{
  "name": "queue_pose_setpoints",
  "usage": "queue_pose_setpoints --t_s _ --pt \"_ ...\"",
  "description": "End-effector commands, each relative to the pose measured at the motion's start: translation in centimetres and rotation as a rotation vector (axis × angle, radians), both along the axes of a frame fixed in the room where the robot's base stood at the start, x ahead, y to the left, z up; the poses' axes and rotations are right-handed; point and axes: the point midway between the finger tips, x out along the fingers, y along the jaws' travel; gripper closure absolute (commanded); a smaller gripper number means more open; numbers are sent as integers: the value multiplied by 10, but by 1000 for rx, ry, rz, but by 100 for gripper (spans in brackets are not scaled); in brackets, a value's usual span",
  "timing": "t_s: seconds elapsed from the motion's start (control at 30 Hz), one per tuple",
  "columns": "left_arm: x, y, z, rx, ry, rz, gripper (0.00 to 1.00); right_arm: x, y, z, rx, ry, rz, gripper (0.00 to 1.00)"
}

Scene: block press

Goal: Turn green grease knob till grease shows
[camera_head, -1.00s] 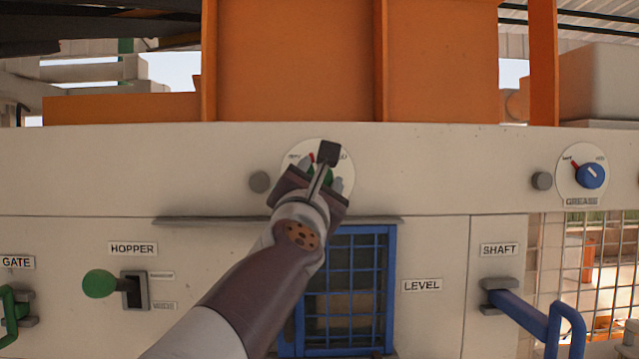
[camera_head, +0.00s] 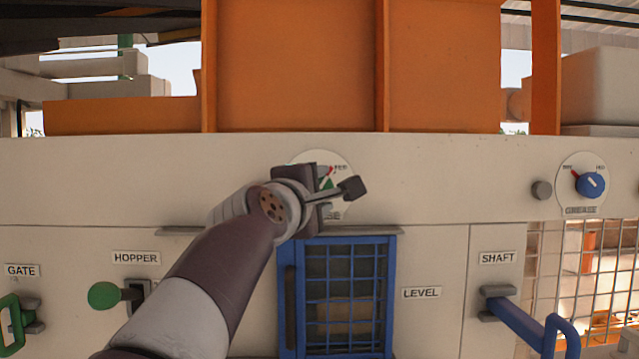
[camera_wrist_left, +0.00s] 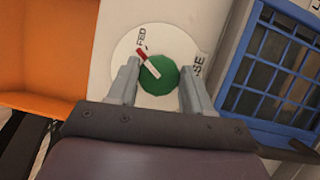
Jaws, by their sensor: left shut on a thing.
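The green grease knob (camera_head: 326,183) sits on a round white dial plate (camera_head: 346,170) on the pale panel, mostly covered by my gripper in the head view. My left gripper (camera_head: 328,188) is shut on it. In the left wrist view, the knob (camera_wrist_left: 160,76) lies between the two grey fingers of my gripper (camera_wrist_left: 161,72). Its red and white pointer (camera_wrist_left: 147,61) points towards the FED label. In the head view the red pointer tip is at the upper right of the knob. I cannot make out any grease. My right gripper is not in view.
A blue knob (camera_head: 590,185) on another grease dial is at the right, with a grey stud (camera_head: 541,190) beside it. Below are a blue barred window (camera_head: 345,290), a green hopper lever (camera_head: 104,296), a green gate handle (camera_head: 12,320) and a blue shaft handle (camera_head: 530,318).

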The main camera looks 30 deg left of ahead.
Motion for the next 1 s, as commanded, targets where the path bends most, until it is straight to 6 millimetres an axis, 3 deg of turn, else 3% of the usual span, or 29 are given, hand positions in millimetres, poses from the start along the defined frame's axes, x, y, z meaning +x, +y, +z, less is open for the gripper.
queue_pose_setpoints --t_s 0.4,0.9,0.93,1.0 --pt "0 1 2 133 78 2 81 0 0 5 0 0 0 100" --pt "-1 0 3 147 82 4 81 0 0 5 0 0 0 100" --pt "-1 0 3 147 81 4 44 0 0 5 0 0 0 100" --pt "-1 0 3 147 82 3 25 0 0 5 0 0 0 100"
